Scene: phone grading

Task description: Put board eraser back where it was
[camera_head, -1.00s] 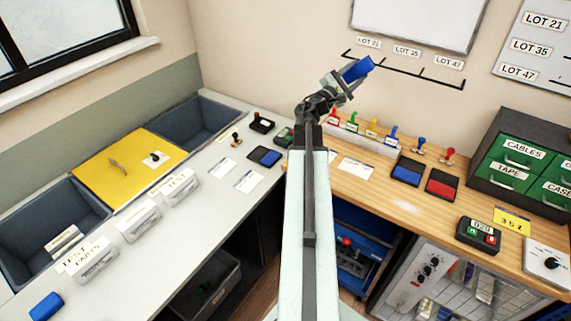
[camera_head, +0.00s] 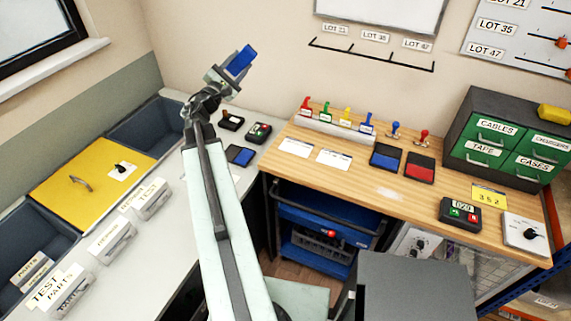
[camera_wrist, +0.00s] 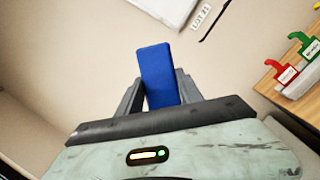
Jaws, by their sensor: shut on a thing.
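My gripper (camera_head: 231,70) is raised in front of the bare wall, left of the whiteboard. It is shut on a blue block, the board eraser (camera_head: 240,60), which tilts up and to the right. In the wrist view the eraser (camera_wrist: 158,76) stands between the two grey fingers, its far end sticking out past them. The whiteboard (camera_head: 385,12) hangs on the wall to the right, with a thin black rail (camera_head: 372,54) below it. The gripper is apart from both.
The wooden bench (camera_head: 400,198) holds a stamp rack (camera_head: 335,123), ink pads and a green drawer cabinet (camera_head: 500,145). The grey counter on the left has a yellow lid (camera_head: 85,190) and label holders. A blue cart (camera_head: 325,225) stands below. The wall around the gripper is clear.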

